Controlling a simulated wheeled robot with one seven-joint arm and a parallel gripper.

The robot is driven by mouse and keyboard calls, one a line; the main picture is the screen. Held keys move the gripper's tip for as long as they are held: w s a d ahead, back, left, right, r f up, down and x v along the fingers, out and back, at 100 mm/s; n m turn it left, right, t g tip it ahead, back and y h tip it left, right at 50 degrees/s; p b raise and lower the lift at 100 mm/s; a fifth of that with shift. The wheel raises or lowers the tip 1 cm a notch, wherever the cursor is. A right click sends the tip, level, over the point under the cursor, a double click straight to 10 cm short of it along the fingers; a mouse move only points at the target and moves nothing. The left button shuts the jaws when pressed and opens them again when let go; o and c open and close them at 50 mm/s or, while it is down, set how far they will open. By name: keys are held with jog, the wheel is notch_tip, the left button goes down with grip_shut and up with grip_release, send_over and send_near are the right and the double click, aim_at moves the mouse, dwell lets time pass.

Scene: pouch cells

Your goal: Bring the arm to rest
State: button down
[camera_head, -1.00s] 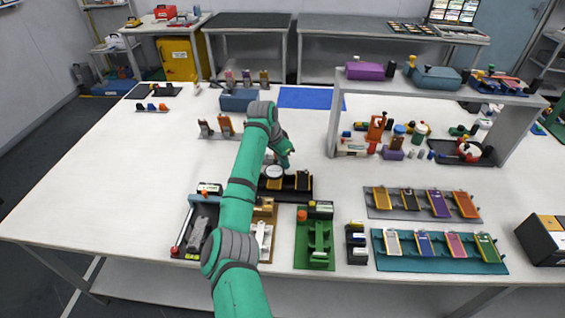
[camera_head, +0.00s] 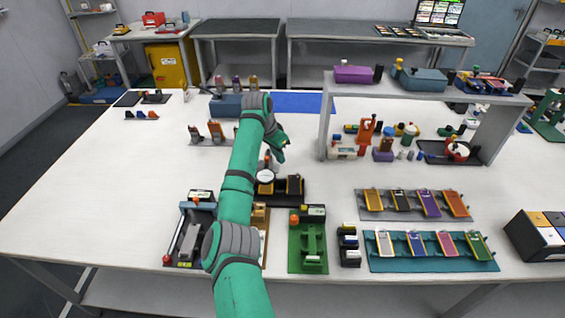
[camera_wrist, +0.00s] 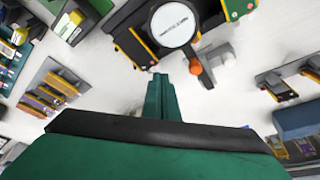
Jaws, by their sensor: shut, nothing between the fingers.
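My green arm (camera_head: 240,185) reaches from the bottom of the head view over the white table, with its wrist bent above the table's middle. In the wrist view my gripper (camera_wrist: 158,78) has its two green fingers together with nothing between them. It hangs clear of the table top beside a black-and-yellow device with a round white dial (camera_wrist: 173,25). The dial device (camera_head: 265,176) also shows in the head view, just right of my forearm.
A grey raised shelf (camera_head: 326,120) stands on the right of the table (camera_head: 90,200). A green fixture (camera_head: 308,262), a teal tray of pouch cells (camera_head: 385,265) and a grey tray (camera_head: 365,212) lie near the front. The table's left side is largely bare.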

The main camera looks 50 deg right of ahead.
jog(key=v, duration=0.6)
jog(key=shift+d, duration=0.25)
jog(key=shift+r, duration=0.1)
